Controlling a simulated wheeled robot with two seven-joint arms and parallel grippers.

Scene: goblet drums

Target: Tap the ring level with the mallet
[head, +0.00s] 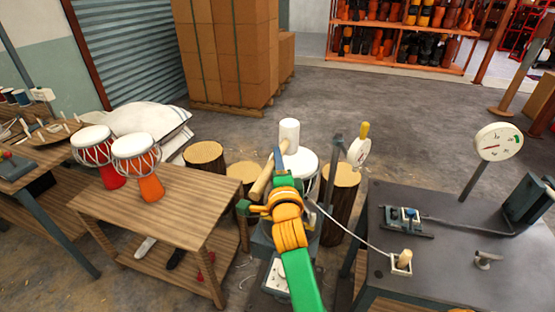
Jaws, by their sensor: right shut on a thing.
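My right gripper (277,170), at the end of my green and yellow arm, is shut on the mallet. The mallet has a pale wooden handle (261,183) slanting up to the right and a white cylindrical head (289,133). The mallet head shows over the far edge of a white-topped drum (303,160) standing in front of me. I cannot tell whether it touches the drum. The ring around the drum's top is mostly hidden by my gripper and the mallet, and its tilt cannot be made out. My left gripper is not in view.
A dark workbench (450,265) with a larger dial (494,142) is at right. A wooden table (190,200) at left bears two goblet drums (137,155). Log stumps (204,154) stand behind.

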